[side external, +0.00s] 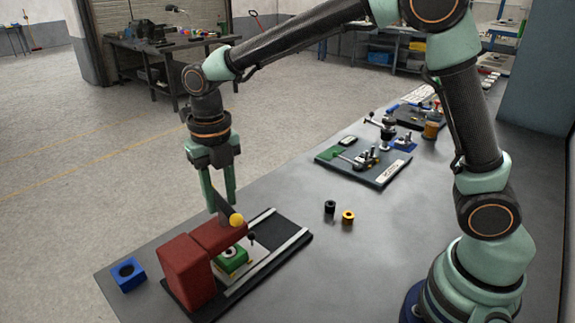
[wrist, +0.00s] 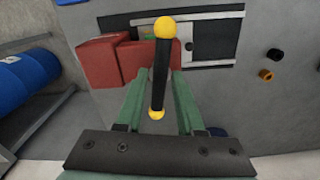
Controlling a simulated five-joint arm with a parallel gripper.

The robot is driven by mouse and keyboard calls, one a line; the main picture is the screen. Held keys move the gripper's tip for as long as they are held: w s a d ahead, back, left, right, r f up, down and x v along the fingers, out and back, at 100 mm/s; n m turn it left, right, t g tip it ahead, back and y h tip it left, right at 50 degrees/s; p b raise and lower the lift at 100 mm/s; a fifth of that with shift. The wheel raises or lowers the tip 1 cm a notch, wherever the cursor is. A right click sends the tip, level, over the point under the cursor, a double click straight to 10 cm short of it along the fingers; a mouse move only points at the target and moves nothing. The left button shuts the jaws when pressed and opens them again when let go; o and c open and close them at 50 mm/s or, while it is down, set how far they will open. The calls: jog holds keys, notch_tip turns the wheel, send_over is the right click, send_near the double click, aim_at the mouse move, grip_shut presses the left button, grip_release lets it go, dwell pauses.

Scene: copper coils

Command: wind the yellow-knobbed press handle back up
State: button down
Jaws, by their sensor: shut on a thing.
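The red press (side external: 188,268) stands on its black base near the front left of the bench. Its handle is a dark bar (wrist: 160,75) with a yellow knob (wrist: 164,28) at one end and a smaller yellow end (wrist: 156,114) at the other. In the side view one yellow knob (side external: 236,220) shows beside the top of the press. My gripper (side external: 221,204) points down over the press, with its green fingers closed on the bar. In the wrist view my gripper (wrist: 156,76) has the bar between its fingers. The exact contact is partly hidden.
A green block (side external: 232,260) sits under the press head. A blue holed block (side external: 128,274) stands left of the press. A black ring (side external: 330,207) and a gold ring (side external: 348,216) lie to the right. Fixture boards (side external: 365,165) stand farther back. The bench between is clear.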

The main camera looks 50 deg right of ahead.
dwell(0.3)
jog(key=shift+r+n, duration=0.1)
jog(key=shift+n, duration=1.1)
jog(key=c, duration=0.8)
grip_release()
jog(key=shift+r, duration=3.5)
